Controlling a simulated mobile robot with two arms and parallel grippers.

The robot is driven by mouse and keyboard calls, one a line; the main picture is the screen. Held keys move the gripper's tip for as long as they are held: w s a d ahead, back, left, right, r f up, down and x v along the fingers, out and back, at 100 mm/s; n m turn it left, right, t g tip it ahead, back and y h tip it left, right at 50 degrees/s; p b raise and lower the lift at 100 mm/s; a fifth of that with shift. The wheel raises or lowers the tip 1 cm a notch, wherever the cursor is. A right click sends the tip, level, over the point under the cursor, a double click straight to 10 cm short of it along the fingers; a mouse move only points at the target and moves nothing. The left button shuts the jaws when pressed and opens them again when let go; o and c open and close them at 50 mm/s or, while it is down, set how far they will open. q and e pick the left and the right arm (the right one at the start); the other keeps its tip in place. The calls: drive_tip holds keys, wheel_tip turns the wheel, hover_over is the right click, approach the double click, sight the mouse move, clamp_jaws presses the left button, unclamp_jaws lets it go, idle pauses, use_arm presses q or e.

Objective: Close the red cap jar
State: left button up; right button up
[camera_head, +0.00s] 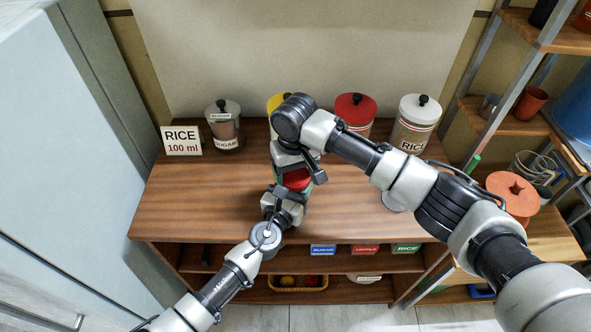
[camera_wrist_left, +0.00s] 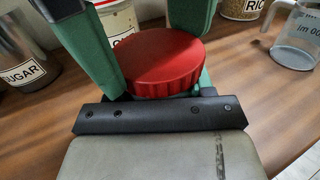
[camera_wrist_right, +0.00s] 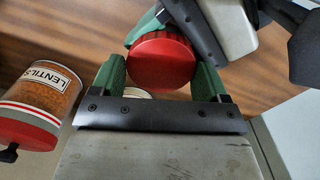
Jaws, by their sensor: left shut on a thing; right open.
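The red cap (camera_head: 296,180) sits between my two grippers above the front middle of the wooden counter. It also shows in the left wrist view (camera_wrist_left: 165,60) and the right wrist view (camera_wrist_right: 160,62). My left gripper (camera_head: 290,194) is shut on the red cap jar from the front; the jar's body is mostly hidden. My right gripper (camera_head: 303,168) is open above the cap, its green fingers at either side of the cap's edge in the right wrist view (camera_wrist_right: 158,75). Whether the cap is seated on the jar cannot be told.
Behind stand a sugar jar (camera_head: 225,130), a yellow-lidded jar (camera_head: 278,101), a red-lidded lentils jar (camera_head: 355,108) and a rice jar (camera_head: 415,125). A rice sign (camera_head: 182,141) stands at left. A clear measuring cup (camera_wrist_left: 296,38) is at right. The counter's left part is clear.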

drive_tip(key=shift+r, duration=1.7)
drive_tip(key=c, duration=1.2)
drive_tip(key=shift+r, duration=0.1)
